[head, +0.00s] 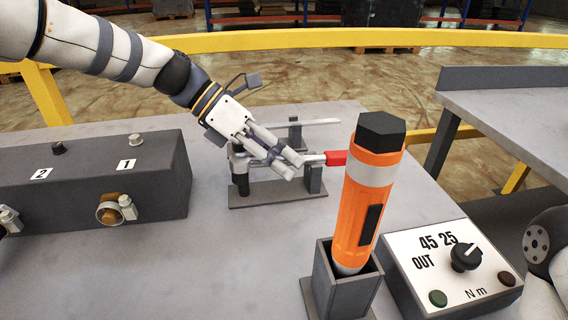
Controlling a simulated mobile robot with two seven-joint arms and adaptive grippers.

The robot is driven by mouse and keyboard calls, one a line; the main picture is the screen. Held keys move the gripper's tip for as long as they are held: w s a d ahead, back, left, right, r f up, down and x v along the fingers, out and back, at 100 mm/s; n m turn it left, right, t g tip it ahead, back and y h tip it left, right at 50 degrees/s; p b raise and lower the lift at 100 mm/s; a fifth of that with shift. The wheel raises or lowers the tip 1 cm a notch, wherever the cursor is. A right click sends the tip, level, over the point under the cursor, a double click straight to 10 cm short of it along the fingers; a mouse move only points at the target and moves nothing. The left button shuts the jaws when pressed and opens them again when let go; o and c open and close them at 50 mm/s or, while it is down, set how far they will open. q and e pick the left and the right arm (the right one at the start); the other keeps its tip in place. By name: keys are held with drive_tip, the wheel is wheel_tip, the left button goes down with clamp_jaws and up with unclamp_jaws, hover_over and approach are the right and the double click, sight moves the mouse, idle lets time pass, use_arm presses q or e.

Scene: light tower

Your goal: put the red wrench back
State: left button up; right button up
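The red wrench (336,158) shows its red end and a thin metal shaft. It lies roughly level at the dark rack (277,191), near the rack's right post. My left gripper (298,169) reaches down from the upper left, and its fingers lie across the wrench's shaft, left of the red end. The fingers hide part of the shaft, and I cannot tell whether they are closed on it or whether the wrench rests fully in the rack. My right gripper is not in view.
An orange tool (362,205) stands in a dark holder (345,295) in front. A control box (455,265) with a knob is at the right. A dark block (90,190) with labels 1 and 2 is at the left. Another silver bar (318,122) lies behind the wrench.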

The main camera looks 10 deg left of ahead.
use_arm(q)
drive_tip(key=shift+d+f, duration=0.5)
drive_tip(key=shift+d, duration=0.05)
drive_tip(key=shift+w, duration=0.1)
clamp_jaws()
drive_tip(key=shift+r, duration=0.1)
